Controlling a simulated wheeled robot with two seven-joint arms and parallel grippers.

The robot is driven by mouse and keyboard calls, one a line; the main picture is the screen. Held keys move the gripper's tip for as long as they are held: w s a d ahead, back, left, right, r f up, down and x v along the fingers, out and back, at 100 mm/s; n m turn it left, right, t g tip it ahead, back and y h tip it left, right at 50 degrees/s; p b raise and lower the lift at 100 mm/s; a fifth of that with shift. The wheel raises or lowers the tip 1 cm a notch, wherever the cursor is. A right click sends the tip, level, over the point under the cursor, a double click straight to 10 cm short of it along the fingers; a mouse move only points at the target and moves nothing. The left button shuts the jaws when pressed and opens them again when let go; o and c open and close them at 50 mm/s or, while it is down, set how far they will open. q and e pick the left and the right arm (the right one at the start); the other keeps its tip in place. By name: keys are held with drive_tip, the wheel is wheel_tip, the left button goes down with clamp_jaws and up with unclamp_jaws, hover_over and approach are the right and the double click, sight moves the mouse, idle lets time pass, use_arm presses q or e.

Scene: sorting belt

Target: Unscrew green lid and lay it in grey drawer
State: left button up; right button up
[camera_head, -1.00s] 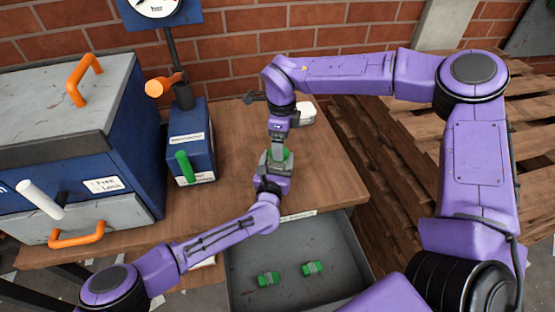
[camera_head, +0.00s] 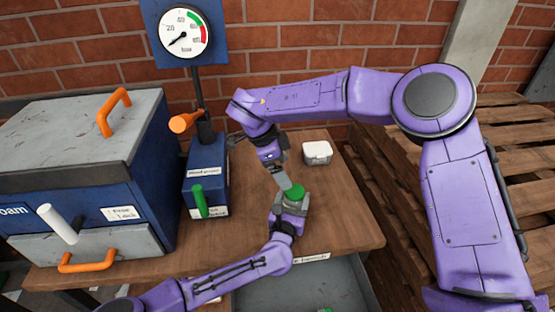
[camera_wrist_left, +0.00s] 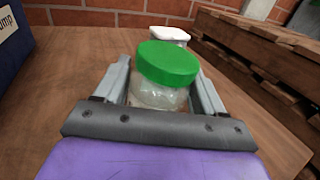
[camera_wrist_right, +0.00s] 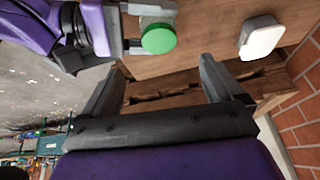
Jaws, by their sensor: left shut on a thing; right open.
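A clear jar (camera_wrist_left: 158,97) with a green lid (camera_wrist_left: 168,62) stands upright on the wooden table. My left gripper (camera_head: 291,200) is shut around the jar's body, with one finger on each side. The lid sits on top of the jar; it also shows in the head view (camera_head: 297,191) and the right wrist view (camera_wrist_right: 158,38). My right gripper (camera_wrist_right: 160,75) is open and empty, beside and above the lid and apart from it. The grey drawer (camera_head: 345,285) is open below the table's front edge, mostly cut off by the frame.
A white lidded box (camera_head: 317,152) stands behind the jar. A blue box (camera_head: 206,170) with a green lever and a gauge (camera_head: 184,32) on a post stand left of it. A large blue-grey cabinet (camera_head: 85,165) fills the left. Pallets (camera_head: 510,170) lie at the right.

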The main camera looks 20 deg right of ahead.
sight(295, 190)
drive_tip(key=x, duration=0.9)
drive_tip(key=shift+a, duration=0.1)
drive_tip(key=c, duration=1.5)
drive_tip(key=n+t, duration=0.2)
drive_tip(key=n, duration=0.3)
drive_tip(key=shift+n, duration=0.4)
